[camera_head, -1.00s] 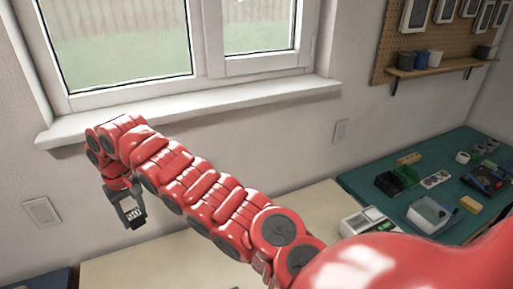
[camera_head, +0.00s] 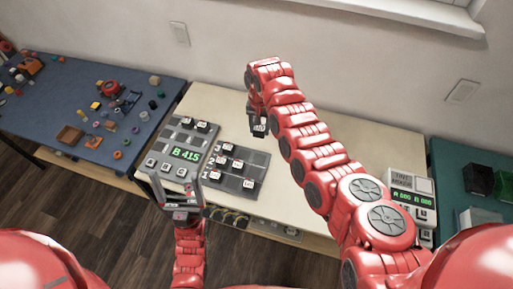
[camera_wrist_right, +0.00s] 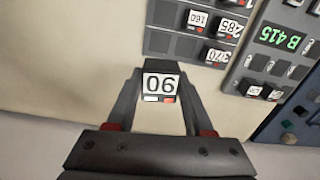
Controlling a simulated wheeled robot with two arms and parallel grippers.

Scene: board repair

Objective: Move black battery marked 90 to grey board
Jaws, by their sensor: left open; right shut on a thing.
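The black battery marked 90 (camera_head: 259,130) is in my right gripper (camera_head: 258,122), held in the air over the pale table, right of the boards. In the right wrist view the battery (camera_wrist_right: 160,84) shows its white label upside down between the right gripper's fingers (camera_wrist_right: 160,100). The grey board with a green display reading B 415 (camera_head: 172,139) lies on the table at left; it also shows in the right wrist view (camera_wrist_right: 262,58). It carries several batteries. My left gripper (camera_head: 178,186) is open and empty at the board's front edge, its fingers overlapping it in view.
A darker grey rack with numbered rows (camera_head: 260,162) holds several labelled batteries beside the board. A white tester with a green display (camera_head: 405,180) stands at the right. A blue table (camera_head: 60,115) with small parts is at left. The pale table's back middle (camera_head: 225,112) is clear.

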